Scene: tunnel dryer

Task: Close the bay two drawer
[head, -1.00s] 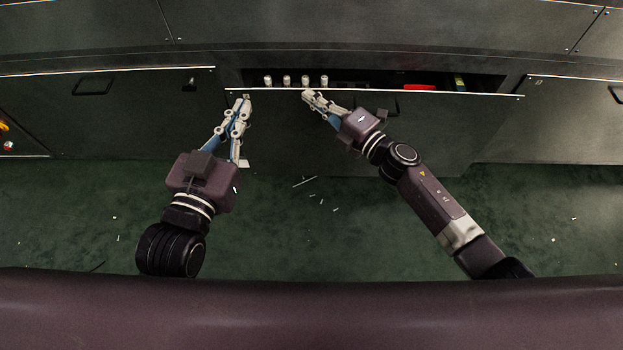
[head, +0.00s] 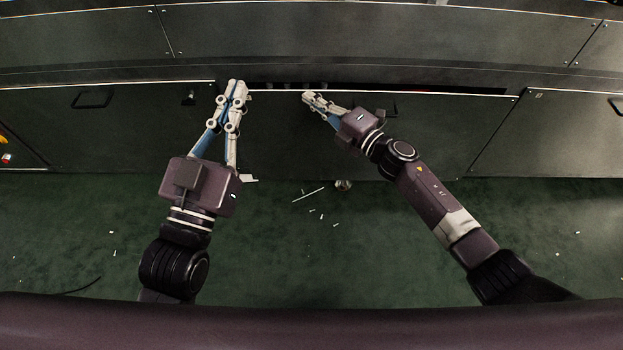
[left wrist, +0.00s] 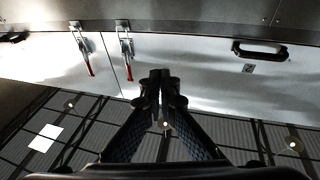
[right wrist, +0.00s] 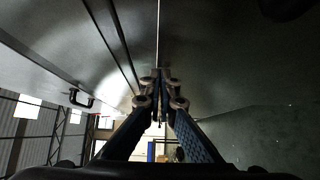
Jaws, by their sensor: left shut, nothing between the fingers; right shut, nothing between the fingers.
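The middle drawer, which I take to be the bay two drawer (head: 450,130), has a dark front with a pale top edge. It is almost in, with a narrow dark gap showing above its edge. My right gripper (head: 308,95) is shut and empty, its fingertips at the top edge left of the drawer's middle; contact is unclear. Its shut fingers show in the right wrist view (right wrist: 160,78). My left gripper (head: 236,85) is shut and empty at the drawer's upper left corner. Its fingers also show in the left wrist view (left wrist: 160,78). The drawer's handle is mostly hidden behind my right gripper.
A left panel (head: 130,125) with a handle and a right panel (head: 560,135) flank the drawer. Two red-handled latches (left wrist: 84,50) and a black handle (left wrist: 258,50) show in the left wrist view. Small debris (head: 308,194) lies on the green floor.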

